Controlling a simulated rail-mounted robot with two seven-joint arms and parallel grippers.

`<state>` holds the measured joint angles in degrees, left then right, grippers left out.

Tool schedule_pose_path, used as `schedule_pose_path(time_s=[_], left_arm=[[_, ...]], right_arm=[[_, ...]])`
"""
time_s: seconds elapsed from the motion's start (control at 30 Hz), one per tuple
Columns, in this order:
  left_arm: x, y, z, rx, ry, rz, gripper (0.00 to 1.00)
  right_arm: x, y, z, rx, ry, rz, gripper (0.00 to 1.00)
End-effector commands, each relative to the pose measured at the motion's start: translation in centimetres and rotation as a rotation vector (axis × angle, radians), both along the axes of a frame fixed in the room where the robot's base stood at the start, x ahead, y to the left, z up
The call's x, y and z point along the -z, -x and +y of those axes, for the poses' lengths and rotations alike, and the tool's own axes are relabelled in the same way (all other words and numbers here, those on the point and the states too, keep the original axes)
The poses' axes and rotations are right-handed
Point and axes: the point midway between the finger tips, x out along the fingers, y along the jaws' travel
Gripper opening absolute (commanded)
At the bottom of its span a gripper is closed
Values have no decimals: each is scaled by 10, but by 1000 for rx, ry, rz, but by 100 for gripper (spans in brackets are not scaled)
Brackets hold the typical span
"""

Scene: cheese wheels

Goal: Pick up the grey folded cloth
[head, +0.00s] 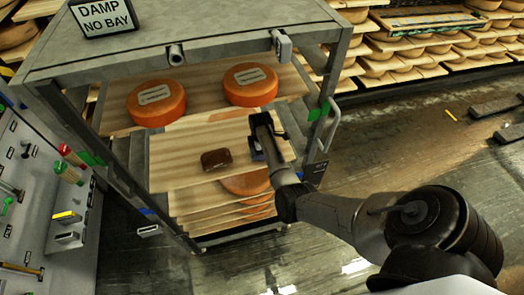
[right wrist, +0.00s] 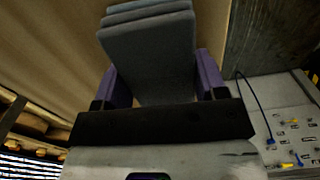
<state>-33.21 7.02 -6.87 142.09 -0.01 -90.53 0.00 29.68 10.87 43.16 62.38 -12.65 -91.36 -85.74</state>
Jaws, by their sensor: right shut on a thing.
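The grey folded cloth (right wrist: 150,50) fills the space between the two purple fingers of my right gripper (right wrist: 160,75) in the right wrist view. Its folded layers show at the far end. The right gripper is shut on it. In the head view my right gripper (head: 257,152) is at the front right of a wooden board (head: 180,178) in the rack. There the cloth is mostly hidden by the gripper and wrist. My left gripper is not in view.
Two orange cheese wheels (head: 156,103) (head: 250,85) sit on the upper board. A dark brown block (head: 216,159) lies left of my gripper. The rack's metal frame (head: 328,95) stands close on the right. A tool panel (head: 35,190) is at left. Open floor (head: 400,150) lies right.

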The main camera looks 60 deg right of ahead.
Motion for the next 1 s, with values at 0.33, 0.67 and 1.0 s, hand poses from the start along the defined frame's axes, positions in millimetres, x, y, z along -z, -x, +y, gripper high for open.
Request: schedule_pose_path(time_s=[0.33,0.67,1.0], left_arm=[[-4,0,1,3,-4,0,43],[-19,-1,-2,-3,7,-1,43],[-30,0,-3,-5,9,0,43]], right_arm=[[-13,0,-1,0,1,-1,42],[-36,26,24,-1,1,3,42],[-36,86,82,-1,1,2,42]])
